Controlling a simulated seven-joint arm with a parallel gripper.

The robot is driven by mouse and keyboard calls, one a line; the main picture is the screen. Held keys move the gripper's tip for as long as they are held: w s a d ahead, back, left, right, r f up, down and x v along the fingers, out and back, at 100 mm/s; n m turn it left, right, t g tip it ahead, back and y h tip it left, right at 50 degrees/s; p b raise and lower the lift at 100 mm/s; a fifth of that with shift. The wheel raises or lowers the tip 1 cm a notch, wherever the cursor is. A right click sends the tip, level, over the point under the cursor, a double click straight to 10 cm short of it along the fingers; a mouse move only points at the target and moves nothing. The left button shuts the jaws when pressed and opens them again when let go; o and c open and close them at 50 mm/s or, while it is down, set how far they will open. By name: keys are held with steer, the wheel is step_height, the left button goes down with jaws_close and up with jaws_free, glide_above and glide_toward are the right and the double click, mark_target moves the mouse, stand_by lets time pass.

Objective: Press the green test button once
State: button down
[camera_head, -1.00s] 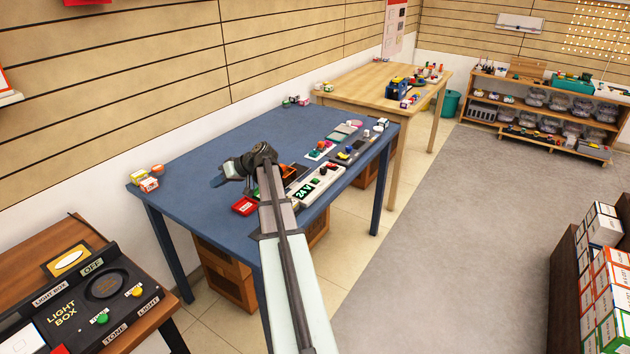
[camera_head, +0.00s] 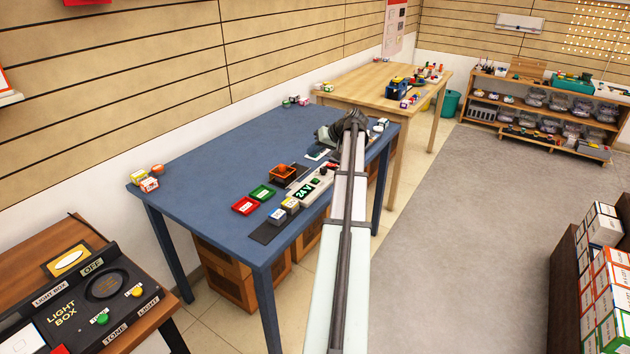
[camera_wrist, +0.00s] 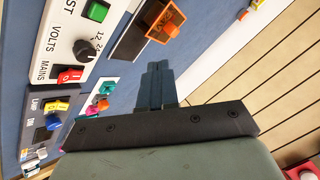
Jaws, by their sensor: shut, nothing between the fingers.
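The green test button (camera_wrist: 97,11) is square and sits on a white panel (camera_wrist: 62,48) at the upper left of the wrist view. The end of a label reading "ST" is beside it. A black knob and a red MAINS switch are on the same panel. In the head view my gripper (camera_head: 326,134) is over the table's right part.
An orange tray (camera_wrist: 166,25) lies beyond my fingertips. A lamp panel (camera_wrist: 40,145) and a strip with coloured knobs (camera_wrist: 90,112) are at the left.

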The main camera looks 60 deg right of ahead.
mark_target(318, 180)
steer(key=shift+s+d, duration=0.45)
steer(key=shift+s, duration=0.05)
steer(key=shift+f, duration=4.35)
steer(key=shift+f, duration=0.15)
steer(key=shift+f, duration=0.25)
steer(key=shift+f, duration=0.5)
steer(key=shift+r, duration=0.9)
